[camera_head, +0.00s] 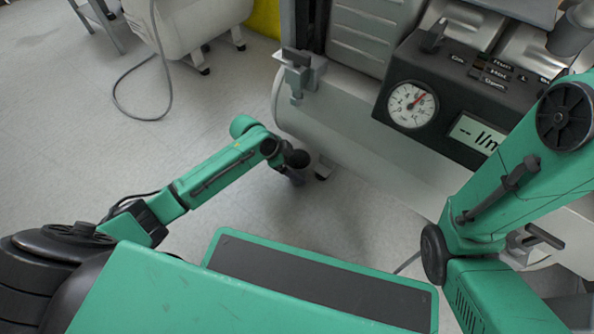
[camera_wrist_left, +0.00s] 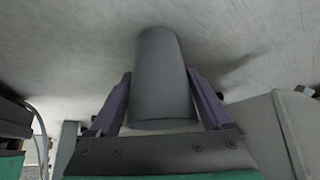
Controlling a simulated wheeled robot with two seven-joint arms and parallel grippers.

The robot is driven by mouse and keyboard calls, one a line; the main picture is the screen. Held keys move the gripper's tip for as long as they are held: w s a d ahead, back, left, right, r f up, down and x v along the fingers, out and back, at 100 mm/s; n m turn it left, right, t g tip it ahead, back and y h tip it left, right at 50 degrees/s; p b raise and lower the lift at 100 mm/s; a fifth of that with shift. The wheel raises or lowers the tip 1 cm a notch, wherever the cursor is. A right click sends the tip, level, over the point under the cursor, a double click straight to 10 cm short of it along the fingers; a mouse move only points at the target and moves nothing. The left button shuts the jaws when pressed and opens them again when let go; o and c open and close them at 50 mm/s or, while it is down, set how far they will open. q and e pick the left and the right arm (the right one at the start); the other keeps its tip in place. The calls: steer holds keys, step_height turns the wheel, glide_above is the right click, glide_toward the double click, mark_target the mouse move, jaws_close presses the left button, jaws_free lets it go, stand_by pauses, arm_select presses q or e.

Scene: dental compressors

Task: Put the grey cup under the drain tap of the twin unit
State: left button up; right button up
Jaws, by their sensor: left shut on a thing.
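The grey cup (camera_wrist_left: 162,82) is between the two dark purple fingers of my left gripper (camera_wrist_left: 160,100), which is shut on it in the left wrist view. In the head view my left gripper (camera_head: 293,177) is low over the floor, left of and below the pale tank (camera_head: 345,145) of a large unit; the cup cannot be made out there. Two tap-like metal fittings with dark levers show on this unit, one at its upper left (camera_head: 298,70) and one at the lower right (camera_head: 535,240). I cannot tell which is the drain tap. My right gripper is out of view.
The unit's dark panel (camera_head: 440,95) carries a round gauge (camera_head: 412,104) and a display. A caster (camera_head: 323,168) stands under the tank. Another pale machine (camera_head: 195,25) with a grey hose (camera_head: 140,117) is at the back left. The floor left of my left arm is clear.

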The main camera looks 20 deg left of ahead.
arm_select(q)
steer(key=shift+r, duration=0.1)
steer(key=o, duration=1.2)
steer(key=shift+c, duration=0.2)
steer(key=p+v, duration=0.8)
steer(key=v, duration=0.4)
